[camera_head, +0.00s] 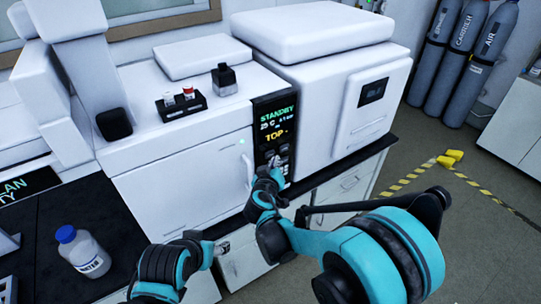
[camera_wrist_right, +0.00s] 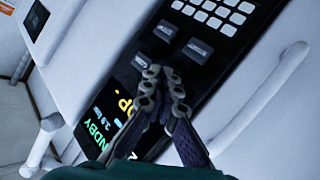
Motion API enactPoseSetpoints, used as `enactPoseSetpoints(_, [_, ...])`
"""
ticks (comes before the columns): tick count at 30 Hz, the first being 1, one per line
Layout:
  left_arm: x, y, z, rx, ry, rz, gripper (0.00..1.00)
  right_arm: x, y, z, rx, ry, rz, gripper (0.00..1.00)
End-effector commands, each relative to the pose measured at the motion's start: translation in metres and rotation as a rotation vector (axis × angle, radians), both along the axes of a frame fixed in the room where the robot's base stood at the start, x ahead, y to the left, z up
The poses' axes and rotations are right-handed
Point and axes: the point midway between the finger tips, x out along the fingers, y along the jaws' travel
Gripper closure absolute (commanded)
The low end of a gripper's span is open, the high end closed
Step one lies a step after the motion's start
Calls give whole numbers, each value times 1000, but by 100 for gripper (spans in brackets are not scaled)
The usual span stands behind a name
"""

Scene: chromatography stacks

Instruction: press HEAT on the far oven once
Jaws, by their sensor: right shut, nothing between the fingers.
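The white oven (camera_head: 180,165) has a dark control panel (camera_head: 262,135) at its right end. Its display reads STANDBY, 25 C and TOP. In the right wrist view the panel (camera_wrist_right: 222,62) shows separate grey keys, one (camera_wrist_right: 198,50) just beyond my fingertips; their labels are too small to read, so I cannot pick out HEAT. My right gripper (camera_head: 281,154) is at the lower part of the panel. In the wrist view its fingers (camera_wrist_right: 165,76) are shut and empty, close over the keys; I cannot tell whether they touch. My left gripper (camera_head: 222,248) is low in front of the oven, its jaws unclear.
A pale door handle (camera_head: 247,172) stands left of the panel; it also shows in the wrist view (camera_wrist_right: 262,98). A blue-capped bottle (camera_head: 82,252) is on the left bench. Gas cylinders (camera_head: 470,65) stand at right.

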Motion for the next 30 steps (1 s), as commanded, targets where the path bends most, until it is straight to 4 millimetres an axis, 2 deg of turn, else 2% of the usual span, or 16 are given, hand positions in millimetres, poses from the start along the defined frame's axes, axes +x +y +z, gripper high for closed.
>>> enactPoseSetpoints(30, [0,0,-2,0,0,0,37,7,5,0,0,0,0,100])
